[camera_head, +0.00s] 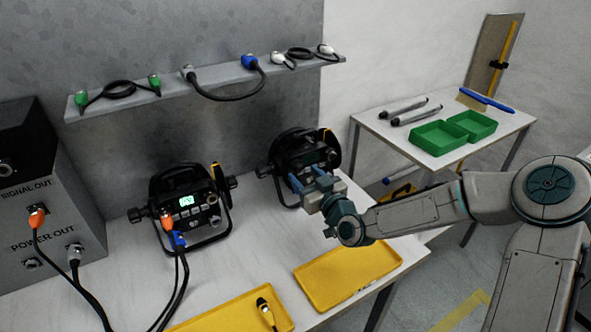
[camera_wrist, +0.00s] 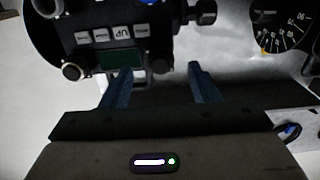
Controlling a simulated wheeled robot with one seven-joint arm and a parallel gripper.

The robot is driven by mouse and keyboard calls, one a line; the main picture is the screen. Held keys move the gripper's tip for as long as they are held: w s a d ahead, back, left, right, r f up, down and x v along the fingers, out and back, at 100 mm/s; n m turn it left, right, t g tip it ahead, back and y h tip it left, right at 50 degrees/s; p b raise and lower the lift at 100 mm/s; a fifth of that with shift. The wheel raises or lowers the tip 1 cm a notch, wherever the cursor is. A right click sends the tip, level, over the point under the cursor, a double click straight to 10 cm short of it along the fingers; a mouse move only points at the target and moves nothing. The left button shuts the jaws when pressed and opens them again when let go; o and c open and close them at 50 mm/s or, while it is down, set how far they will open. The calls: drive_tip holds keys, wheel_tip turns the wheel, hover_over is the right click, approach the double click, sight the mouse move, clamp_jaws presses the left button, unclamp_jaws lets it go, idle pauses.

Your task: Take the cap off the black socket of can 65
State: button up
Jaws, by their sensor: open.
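Two black par cans stand on the white bench. The left can (camera_head: 190,208) has a lit green display and orange and blue plugs in its panel. The right can (camera_head: 303,150) stands behind my gripper (camera_head: 306,180); I cannot read a number on either can. In the wrist view my gripper (camera_wrist: 159,73) is open and empty, its fingers apart in front of the upside-down right can (camera_wrist: 115,35). Its panel shows buttons, a dark display and dark round parts at the lower corners. I cannot tell which part is the capped black socket.
Two yellow trays (camera_head: 303,274) (camera_head: 282,319) lie at the bench front; the nearer holds a short black lead (camera_head: 267,311). A shelf (camera_head: 214,85) with several cables hangs above. A grey power box (camera_head: 60,205) stands left. A side table (camera_head: 385,130) holds green bins (camera_head: 440,138).

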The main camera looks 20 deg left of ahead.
drive_tip(key=shift+b+x, duration=0.3)
drive_tip(key=shift+x, duration=0.7)
drive_tip(key=shift+b, duration=0.7)
idle(0.6)
drive_tip(key=shift+c, duration=0.3)
clamp_jaws()
drive_tip(key=shift+d, duration=0.1)
drive_tip(key=shift+b+v, duration=0.35)
drive_tip(key=shift+v, duration=2.6)
